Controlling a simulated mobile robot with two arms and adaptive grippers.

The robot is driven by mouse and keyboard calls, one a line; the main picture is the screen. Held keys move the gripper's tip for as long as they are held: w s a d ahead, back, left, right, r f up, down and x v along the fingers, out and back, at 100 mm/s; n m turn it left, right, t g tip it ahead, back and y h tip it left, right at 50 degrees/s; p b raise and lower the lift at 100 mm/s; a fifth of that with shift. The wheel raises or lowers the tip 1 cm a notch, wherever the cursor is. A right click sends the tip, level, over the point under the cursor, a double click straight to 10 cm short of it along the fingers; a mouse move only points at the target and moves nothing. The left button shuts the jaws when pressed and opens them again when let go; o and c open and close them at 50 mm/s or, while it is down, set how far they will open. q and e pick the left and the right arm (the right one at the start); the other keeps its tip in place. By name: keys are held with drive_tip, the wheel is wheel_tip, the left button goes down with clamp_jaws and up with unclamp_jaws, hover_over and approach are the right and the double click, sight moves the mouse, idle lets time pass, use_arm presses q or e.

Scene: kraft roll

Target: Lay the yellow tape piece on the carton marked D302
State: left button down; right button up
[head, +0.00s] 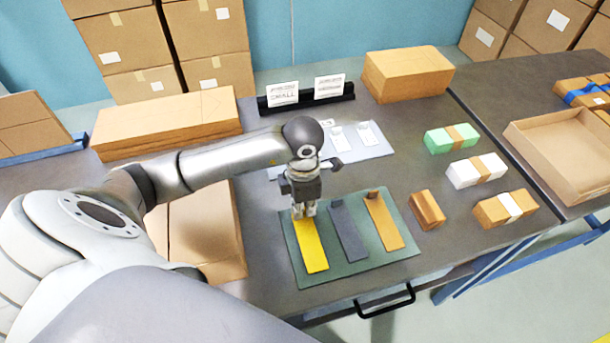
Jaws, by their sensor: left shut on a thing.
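The yellow tape piece (312,250) is a flat strip at the left of a green mat (350,273). My left gripper (304,213) points down and is shut on the far end of this strip. The near end appears to lie on or just over the mat. I cannot read D302 on any carton. Possible cartons are a long flat one (165,122) at the back left, a box (207,232) left of the mat and a box (408,75) at the back. My right gripper is not in view.
A grey strip (348,233) and an orange-brown strip (384,222) lie on the mat. A brown block (427,209) and banded green (440,141), white (465,175) and brown bundles (492,211) are to the right. A black holder (306,100) carries two labels. An open carton (565,150) is far right.

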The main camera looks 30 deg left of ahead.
use_arm(q)
drive_tip(key=shift+w+r, duration=0.1)
drive_tip(key=shift+r, duration=0.5)
drive_tip(key=s+d+r+b, duration=0.1)
drive_tip(key=s+d+r, duration=0.1)
drive_tip(key=d+r, duration=1.1)
drive_tip(key=m, duration=2.8)
hover_over(317, 237)
wheel_tip(317, 237, down, 2)
drive_tip(key=shift+f, duration=0.15)
